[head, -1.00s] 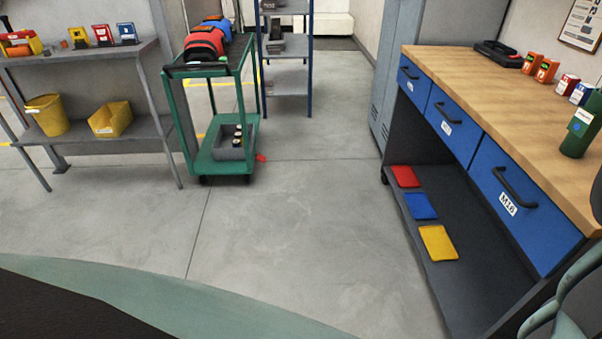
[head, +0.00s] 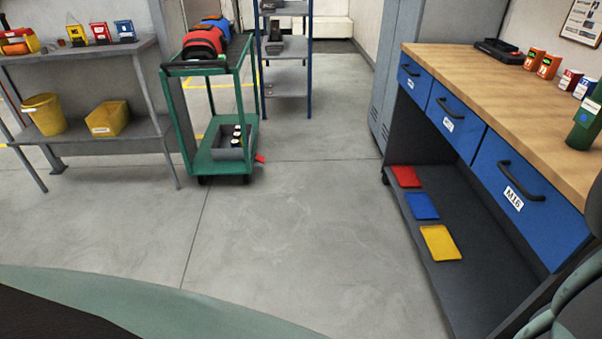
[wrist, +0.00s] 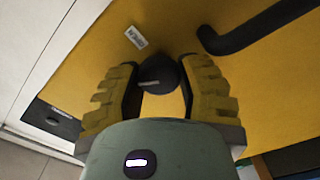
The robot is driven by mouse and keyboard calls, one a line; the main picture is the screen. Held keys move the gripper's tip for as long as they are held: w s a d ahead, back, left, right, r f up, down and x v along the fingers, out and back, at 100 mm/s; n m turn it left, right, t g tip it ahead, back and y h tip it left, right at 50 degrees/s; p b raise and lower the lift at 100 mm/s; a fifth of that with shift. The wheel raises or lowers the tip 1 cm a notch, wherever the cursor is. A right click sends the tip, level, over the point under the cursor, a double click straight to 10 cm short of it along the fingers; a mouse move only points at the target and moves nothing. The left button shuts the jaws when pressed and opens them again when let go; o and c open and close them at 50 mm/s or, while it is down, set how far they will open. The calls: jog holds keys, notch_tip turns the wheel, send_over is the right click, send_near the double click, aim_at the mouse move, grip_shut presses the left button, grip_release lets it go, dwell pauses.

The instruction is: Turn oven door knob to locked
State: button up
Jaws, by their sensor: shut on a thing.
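The oven door knob (wrist: 157,75) is round and black with a pale pointer mark on its face. It shows in the wrist view, on the yellow oven door (wrist: 190,22). My gripper (wrist: 160,85) has its two yellow ridged fingers on either side of the knob, shut on it. The pale mark lies nearly level across the left part of the knob. A small white label (wrist: 136,37) is on the door above and left of the knob. The head view shows neither the oven nor my gripper's fingers.
A black bar handle (wrist: 255,30) is on the door, right of the knob. In the head view, a workbench (head: 500,90) with blue drawers stands at the right, a green cart (head: 222,165) and a grey shelf (head: 90,55) at the left. The floor between is clear.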

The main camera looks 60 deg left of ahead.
jog(key=shift+f, duration=0.1)
jog(key=o, duration=1.2)
jog(key=v, duration=1.2)
jog(key=shift+d, duration=0.1)
